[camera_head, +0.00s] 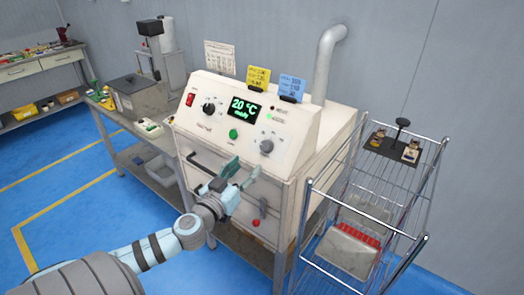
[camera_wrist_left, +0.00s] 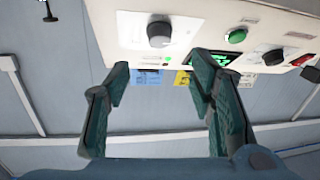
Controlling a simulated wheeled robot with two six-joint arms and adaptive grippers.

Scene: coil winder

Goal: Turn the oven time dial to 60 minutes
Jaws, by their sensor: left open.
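The cream oven (camera_head: 300,140) stands on a bench and its display (camera_head: 241,107) reads about 20 °C in green. The labels are too small to tell which sets time. My left gripper (camera_head: 241,173) is open and empty, in front of the oven and below the right dial. In the left wrist view, upside down, the right dial (camera_wrist_left: 159,34) appears beyond and between the open fingers (camera_wrist_left: 160,78), apart from them. My right gripper is not in view.
A green button (camera_head: 233,133) and a red switch (camera_head: 190,99) are on the panel. A door handle (camera_head: 207,168) lies near my left gripper. A wire rack (camera_head: 427,200) stands close on the right. Yellow (camera_head: 258,77) and blue (camera_head: 291,87) notes top the oven.

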